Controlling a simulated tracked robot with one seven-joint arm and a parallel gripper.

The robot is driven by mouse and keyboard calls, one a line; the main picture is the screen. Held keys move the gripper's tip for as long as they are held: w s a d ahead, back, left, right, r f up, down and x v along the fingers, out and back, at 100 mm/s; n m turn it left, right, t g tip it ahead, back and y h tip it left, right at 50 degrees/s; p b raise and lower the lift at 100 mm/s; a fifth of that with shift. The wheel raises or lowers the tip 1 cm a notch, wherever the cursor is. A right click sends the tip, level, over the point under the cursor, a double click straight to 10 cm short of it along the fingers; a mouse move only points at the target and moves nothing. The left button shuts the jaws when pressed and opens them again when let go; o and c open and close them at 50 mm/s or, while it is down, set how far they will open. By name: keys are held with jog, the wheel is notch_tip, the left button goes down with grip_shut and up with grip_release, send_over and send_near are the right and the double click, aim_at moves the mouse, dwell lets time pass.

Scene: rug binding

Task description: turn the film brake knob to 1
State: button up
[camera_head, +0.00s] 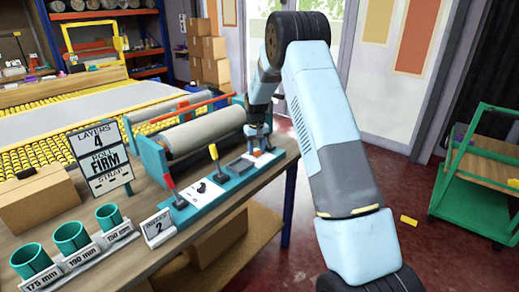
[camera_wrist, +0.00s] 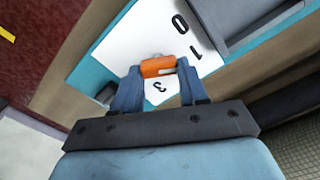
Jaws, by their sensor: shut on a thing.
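The film brake knob (camera_wrist: 157,66) is orange and sits on a white dial plate (camera_wrist: 136,40) in the wrist view. The numbers 0, 1 and 3 are readable there; other marks are hidden by the knob and fingers. A pale mark shows at the knob's lower right, but I cannot tell which number it points to. My gripper (camera_wrist: 158,73) is shut on the knob, one finger on each side. In the head view the knob (camera_head: 257,151) is a small orange patch under my gripper (camera_head: 257,143), at the far end of the teal control panel.
A sign (camera_head: 102,158) reads layers 4, roll firm. A grey roller (camera_head: 205,130) lies behind. A green cart (camera_head: 480,180) stands right.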

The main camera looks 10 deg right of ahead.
jog(key=o, duration=1.1)
jog(key=shift+d, duration=0.1)
jog(key=shift+c, duration=0.2)
notch_tip(320, 180, up, 14)
jog(key=shift+f, duration=0.15)
